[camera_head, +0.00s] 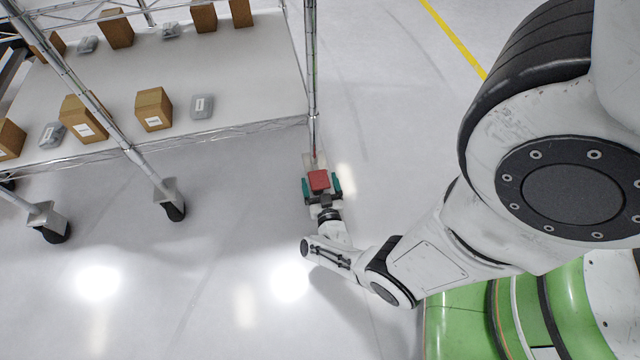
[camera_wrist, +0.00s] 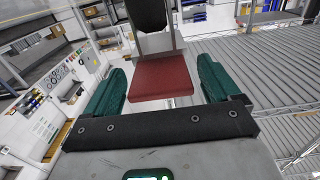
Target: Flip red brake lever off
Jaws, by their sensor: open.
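The red brake lever (camera_head: 319,180) is a flat red pad at the caster below the cart's near right corner post. In the wrist view the red lever (camera_wrist: 160,78) lies in the middle, joined to a grey bracket with a black wheel (camera_wrist: 149,14) above it. My gripper (camera_head: 321,186) is open at the lever. Its two teal fingers stand on either side of the lever, and in the wrist view my gripper (camera_wrist: 163,82) shows a gap to the lever on both sides. I cannot tell whether the fingers touch it elsewhere.
The wire shelf cart (camera_head: 225,80) stands at upper left, bearing several cardboard boxes (camera_head: 154,109) and grey packets. Another caster (camera_head: 170,200) is to the left. The cart's corner post (camera_head: 312,70) rises behind my gripper. The floor (camera_head: 150,290) in front is clear.

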